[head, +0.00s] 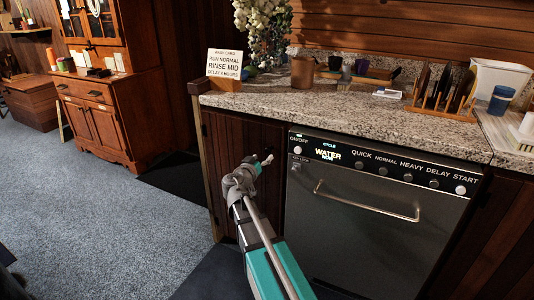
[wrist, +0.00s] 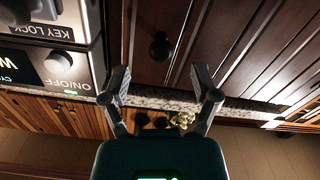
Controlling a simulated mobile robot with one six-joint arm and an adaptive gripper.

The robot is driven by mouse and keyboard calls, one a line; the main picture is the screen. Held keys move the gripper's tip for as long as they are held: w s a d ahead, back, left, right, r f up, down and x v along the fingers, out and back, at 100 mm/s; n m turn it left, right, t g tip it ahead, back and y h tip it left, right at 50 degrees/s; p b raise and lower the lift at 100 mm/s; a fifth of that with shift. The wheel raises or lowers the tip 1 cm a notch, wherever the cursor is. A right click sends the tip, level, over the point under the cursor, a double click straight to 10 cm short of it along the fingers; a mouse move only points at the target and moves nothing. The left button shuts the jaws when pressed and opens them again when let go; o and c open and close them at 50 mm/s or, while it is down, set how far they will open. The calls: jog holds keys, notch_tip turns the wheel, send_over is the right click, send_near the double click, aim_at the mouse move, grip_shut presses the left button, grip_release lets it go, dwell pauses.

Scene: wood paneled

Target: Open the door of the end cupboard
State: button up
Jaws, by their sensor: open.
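The end cupboard door (head: 226,140) is dark panelled wood, left of the dishwasher under the granite counter, and looks closed. In the wrist view, which is turned upside down, its dark round knob (wrist: 161,46) stands out from the door (wrist: 165,15). My gripper (head: 265,160) is in front of the door's right side, close to the dishwasher edge. In the wrist view my gripper (wrist: 161,80) is open with nothing between its fingers. The knob lies beyond the fingertips, roughly centred between them, and appears untouched. In the head view the knob is hard to make out.
The dishwasher (head: 370,225) with its bar handle (head: 365,203) stands right beside the door. The granite counter (head: 330,107) overhangs above, holding a sign (head: 224,64) and a plant. Open carpet (head: 100,215) lies to the left, before a wooden hutch (head: 100,110).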

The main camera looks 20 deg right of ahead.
aim_at(268, 153)
jog(key=shift+x, duration=2.5)
